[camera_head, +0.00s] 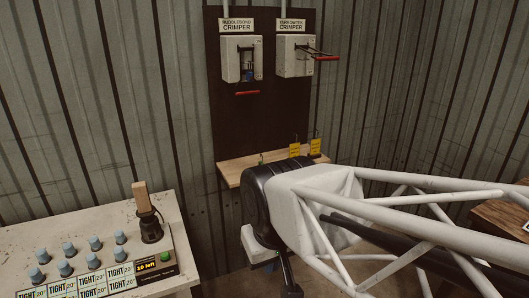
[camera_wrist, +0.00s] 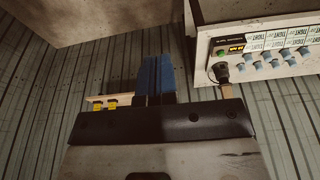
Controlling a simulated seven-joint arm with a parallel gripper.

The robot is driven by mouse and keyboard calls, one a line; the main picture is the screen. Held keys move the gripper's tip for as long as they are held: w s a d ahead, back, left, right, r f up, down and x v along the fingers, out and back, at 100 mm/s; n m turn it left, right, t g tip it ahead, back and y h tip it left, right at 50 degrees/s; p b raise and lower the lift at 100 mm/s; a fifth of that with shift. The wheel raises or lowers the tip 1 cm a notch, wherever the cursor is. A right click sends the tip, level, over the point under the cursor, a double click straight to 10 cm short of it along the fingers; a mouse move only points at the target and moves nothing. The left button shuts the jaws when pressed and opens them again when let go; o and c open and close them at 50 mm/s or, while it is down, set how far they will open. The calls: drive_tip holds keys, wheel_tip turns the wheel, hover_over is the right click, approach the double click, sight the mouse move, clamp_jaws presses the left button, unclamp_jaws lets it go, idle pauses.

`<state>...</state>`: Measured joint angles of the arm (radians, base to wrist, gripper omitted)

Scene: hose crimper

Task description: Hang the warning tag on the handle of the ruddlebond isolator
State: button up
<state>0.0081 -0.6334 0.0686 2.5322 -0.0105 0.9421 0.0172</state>
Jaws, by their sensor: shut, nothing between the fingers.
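The ruddlebond isolator is the left grey box (camera_head: 241,58) on the dark wall board. Its lever ends in a red handle (camera_head: 247,93) that hangs low, just below the box. Two yellow warning tags (camera_head: 294,150) (camera_head: 316,146) stand side by side at the wooden shelf under the board, each with a dark hook on top. In the wrist view the tags (camera_wrist: 97,106) (camera_wrist: 111,103) show to the left of the fingers. My gripper, with blue fingers (camera_wrist: 156,75), is shut and empty, apart from the tags. In the head view my arm hides the fingers.
A second box (camera_head: 295,55), also labelled crimper, hangs to the right, its red handle (camera_head: 327,58) sticking out right. The shelf (camera_head: 235,170) is partly behind my arm. A panel with blue knobs (camera_head: 94,243) and a wooden-handled tool (camera_head: 148,215) are at left.

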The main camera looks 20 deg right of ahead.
drive_tip(key=o, duration=1.7)
drive_tip(key=w+d+m+t+h, duration=0.1)
drive_tip(key=w+d+t, duration=0.2)
drive_tip(key=w+d, duration=0.85)
drive_tip(key=w+d+r+t+h, duration=0.1)
drive_tip(key=w+d+t, duration=0.25)
drive_tip(key=w, duration=1.45)
drive_tip(key=w+d+m+t+h, duration=0.1)
drive_tip(key=w+d+t, duration=0.1)
drive_tip(key=w+d, duration=0.95)
drive_tip(key=w+d+f+t, duration=0.2)
drive_tip(key=w+d+f, duration=0.1)
drive_tip(key=w, duration=0.8)
drive_tip(key=n+t+y, duration=0.2)
drive_tip(key=t+y, duration=0.1)
drive_tip(key=t, duration=0.2)
approach(295, 148)
drive_tip(key=shift+w+r, duration=0.2)
drive_tip(key=shift+w, duration=1.05)
